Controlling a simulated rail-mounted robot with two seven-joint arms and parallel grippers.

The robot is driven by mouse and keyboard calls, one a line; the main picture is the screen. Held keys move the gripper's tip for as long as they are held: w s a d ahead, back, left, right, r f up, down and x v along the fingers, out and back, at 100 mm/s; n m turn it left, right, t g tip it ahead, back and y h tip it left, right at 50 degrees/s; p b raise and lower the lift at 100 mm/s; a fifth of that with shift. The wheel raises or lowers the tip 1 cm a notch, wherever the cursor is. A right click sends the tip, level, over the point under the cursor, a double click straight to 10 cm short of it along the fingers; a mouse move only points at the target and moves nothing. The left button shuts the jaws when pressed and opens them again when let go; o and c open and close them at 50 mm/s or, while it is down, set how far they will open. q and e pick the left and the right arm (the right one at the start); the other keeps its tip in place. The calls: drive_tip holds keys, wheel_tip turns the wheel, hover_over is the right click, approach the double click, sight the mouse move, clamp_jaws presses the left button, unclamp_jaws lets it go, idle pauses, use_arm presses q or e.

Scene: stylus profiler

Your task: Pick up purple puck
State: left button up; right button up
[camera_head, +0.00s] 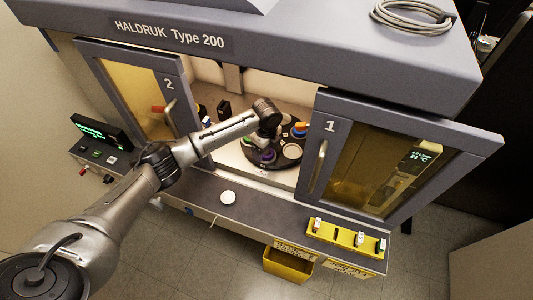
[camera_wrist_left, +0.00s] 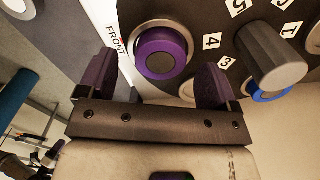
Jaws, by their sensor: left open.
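The purple puck (camera_wrist_left: 162,52) sits in a round light-rimmed seat on the black numbered carousel in the left wrist view. It has a grey centre. In the head view the purple puck (camera_head: 268,156) shows small at the carousel's front edge, just below my left gripper. My left gripper (camera_wrist_left: 160,85) is open, with its two dark finger pads to the left and right of the puck in the picture and nothing between them gripped. The black carousel (camera_head: 291,153) stands inside the machine between the two doors. My right gripper is not in view.
Door 2 (camera_head: 140,90) and door 1 (camera_head: 384,158) stand either side of the opening. A grey cylinder (camera_wrist_left: 272,55) stands on the carousel beside the puck. A white round piece (camera_head: 228,197) lies on the front ledge. A yellow rack (camera_head: 345,236) sits at the right.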

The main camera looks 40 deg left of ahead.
use_arm(q)
drive_tip(key=shift+f, duration=0.8)
drive_tip(key=c, duration=1)
